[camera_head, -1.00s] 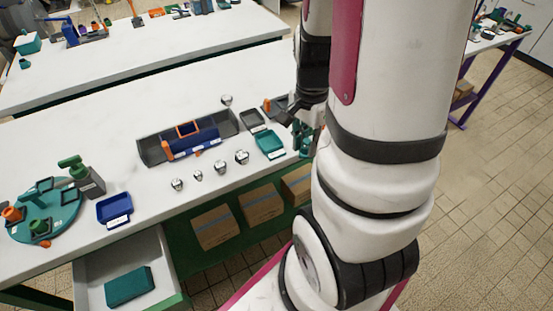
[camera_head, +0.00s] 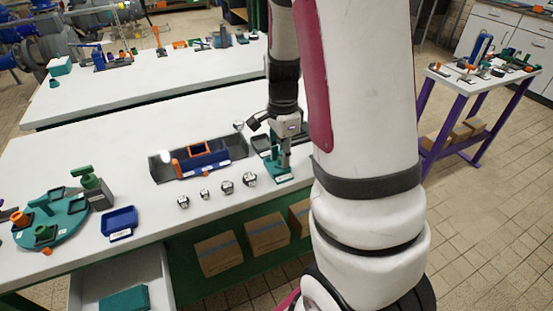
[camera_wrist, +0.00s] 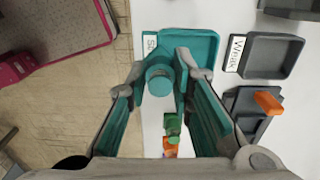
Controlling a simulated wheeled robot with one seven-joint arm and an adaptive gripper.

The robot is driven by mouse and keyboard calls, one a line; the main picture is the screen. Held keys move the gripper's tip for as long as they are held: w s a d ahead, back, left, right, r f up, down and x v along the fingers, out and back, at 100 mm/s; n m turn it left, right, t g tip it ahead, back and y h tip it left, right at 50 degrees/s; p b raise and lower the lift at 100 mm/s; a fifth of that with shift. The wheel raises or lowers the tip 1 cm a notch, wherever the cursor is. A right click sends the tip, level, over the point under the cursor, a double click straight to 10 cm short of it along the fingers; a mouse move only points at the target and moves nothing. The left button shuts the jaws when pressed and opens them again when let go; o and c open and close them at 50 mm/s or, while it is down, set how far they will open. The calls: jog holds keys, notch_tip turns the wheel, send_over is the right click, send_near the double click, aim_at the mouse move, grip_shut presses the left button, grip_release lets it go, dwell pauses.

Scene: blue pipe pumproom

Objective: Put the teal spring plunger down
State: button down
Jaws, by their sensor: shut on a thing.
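The teal spring plunger (camera_wrist: 159,80) shows in the wrist view as a short round teal piece between the fingertips of my gripper (camera_wrist: 162,74). My gripper is shut on it. Beyond it is a shallow teal tray (camera_wrist: 206,46) with a white label, partly covered by the fingers. In the head view my gripper (camera_head: 283,158) points down over the teal tray (camera_head: 284,179) at the right end of the workbench. The plunger cannot be told apart there. I cannot tell whether it touches the tray.
A grey labelled tray (camera_wrist: 275,55) and a dark holder with an orange handle (camera_wrist: 267,102) stand close on the right in the wrist view. Green and orange parts (camera_wrist: 172,135) show between the fingers. Several small metal-topped pieces (camera_head: 227,187) line the bench's front, near a blue tray (camera_head: 119,221).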

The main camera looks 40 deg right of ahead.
jog(key=w, duration=0.1)
jog(key=w+d, duration=0.1)
jog(key=w, duration=0.1)
jog(key=shift+f, duration=0.15)
jog(key=shift+f+b, duration=0.35)
jog(key=shift+f, duration=1.35)
jog(key=shift+f, duration=0.1)
jog(key=c, duration=1.7)
grip_release()
jog(key=shift+f, duration=0.1)
